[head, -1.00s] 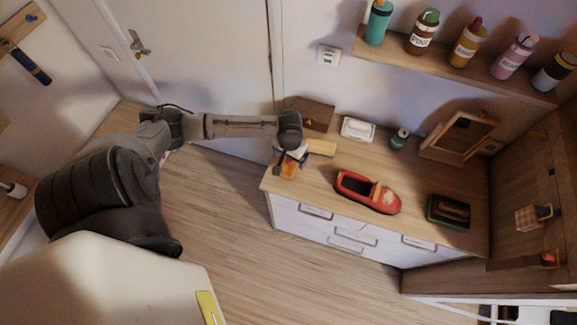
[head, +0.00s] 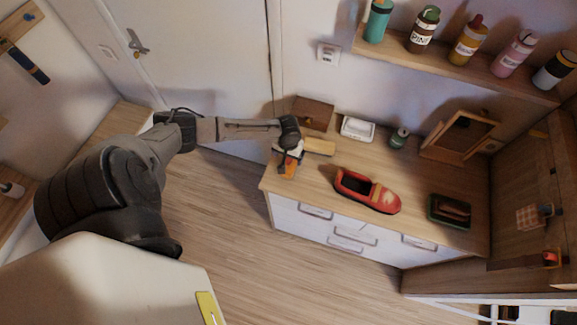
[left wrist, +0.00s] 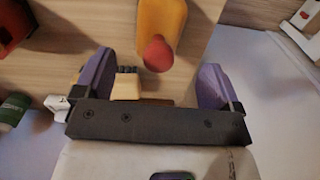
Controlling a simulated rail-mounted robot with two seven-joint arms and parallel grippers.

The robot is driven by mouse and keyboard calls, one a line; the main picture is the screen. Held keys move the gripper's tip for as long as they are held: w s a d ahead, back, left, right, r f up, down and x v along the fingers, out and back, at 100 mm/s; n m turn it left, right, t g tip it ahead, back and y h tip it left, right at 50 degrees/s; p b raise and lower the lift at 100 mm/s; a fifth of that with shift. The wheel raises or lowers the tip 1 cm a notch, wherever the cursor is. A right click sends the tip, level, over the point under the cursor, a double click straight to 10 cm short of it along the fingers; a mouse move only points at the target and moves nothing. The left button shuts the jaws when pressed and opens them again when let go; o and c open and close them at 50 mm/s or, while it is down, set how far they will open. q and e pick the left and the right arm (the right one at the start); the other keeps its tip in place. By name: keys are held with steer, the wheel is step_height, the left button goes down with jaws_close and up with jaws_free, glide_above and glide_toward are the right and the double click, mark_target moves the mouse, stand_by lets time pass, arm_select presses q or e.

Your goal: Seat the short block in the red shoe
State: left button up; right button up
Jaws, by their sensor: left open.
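The red shoe (head: 382,197) lies on the dresser top with its dark opening to the left. Part of a red thing, probably the shoe, shows in the left wrist view (left wrist: 12,28). A pale wooden block (head: 321,146) lies behind and to the left of the shoe. In the left wrist view a pale block (left wrist: 127,86) sits beside the left-hand finger, and I cannot tell its length. My left gripper (head: 288,160) is open above the dresser's left end, its purple fingers (left wrist: 155,85) apart. A yellow-orange thing (left wrist: 160,22) with a red tip lies between and beyond them. My right gripper is not in view.
A brown box (head: 314,113), a white dish (head: 358,129), a green tin (head: 399,138) and a wooden frame (head: 462,136) stand at the back. A dark green tray (head: 436,219) is right of the shoe. Bottles line the shelf (head: 455,75).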

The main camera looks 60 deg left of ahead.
mark_target(289, 162)
arm_select(q)
steer(key=shift+d+f, duration=0.15)
steer(key=shift+f, duration=2.1)
steer(key=c, duration=1.1)
